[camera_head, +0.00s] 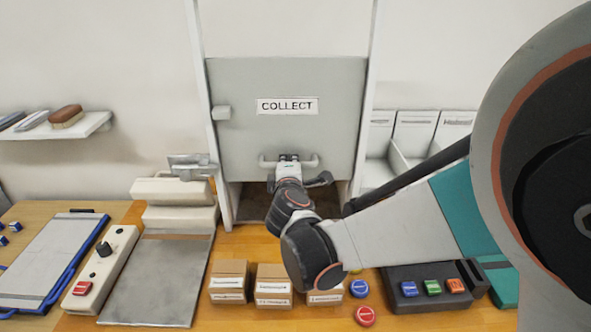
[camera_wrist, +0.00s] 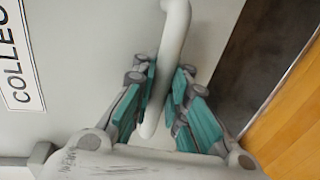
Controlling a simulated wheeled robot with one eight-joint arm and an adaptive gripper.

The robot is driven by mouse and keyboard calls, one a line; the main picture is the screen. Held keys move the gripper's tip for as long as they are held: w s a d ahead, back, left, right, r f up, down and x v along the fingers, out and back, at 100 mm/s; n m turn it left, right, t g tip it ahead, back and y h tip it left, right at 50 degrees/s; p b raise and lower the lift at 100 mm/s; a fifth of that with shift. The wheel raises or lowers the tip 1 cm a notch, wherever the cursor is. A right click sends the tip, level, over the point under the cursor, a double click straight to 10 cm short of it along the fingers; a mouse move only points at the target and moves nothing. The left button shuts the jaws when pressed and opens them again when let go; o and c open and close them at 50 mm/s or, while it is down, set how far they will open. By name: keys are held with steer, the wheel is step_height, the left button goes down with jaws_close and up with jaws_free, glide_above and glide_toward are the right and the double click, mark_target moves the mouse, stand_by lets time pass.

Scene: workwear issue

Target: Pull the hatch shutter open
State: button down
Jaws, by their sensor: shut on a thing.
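The grey hatch shutter (camera_head: 290,130) with a COLLECT label stands upright between white side rails. Its lower edge is above the counter, and a dark opening (camera_head: 252,203) shows beneath it. A pale bar handle (camera_head: 310,161) crosses the lower part of the shutter. My gripper (camera_head: 289,159) is at the middle of this handle. In the wrist view the gripper (camera_wrist: 167,98) is shut on the handle (camera_wrist: 175,35), with teal finger pads on both sides of the bar. My wrist and arm hide part of the opening.
Small cardboard boxes (camera_head: 228,280), red and blue discs (camera_head: 365,316) and a dark button tray (camera_head: 405,300) lie on the wooden counter in front. A control box (camera_head: 103,265) and grey plate (camera_head: 160,280) are left. White dividers (camera_head: 408,135) stand right.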

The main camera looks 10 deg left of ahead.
mark_target(288, 143)
step_height(288, 143, up, 5)
steer(key=shift+r+p, duration=0.1)
steer(key=shift+p, duration=0.95)
steer(key=c, duration=1.9)
jaws_free()
steer(key=shift+s, duration=0.2)
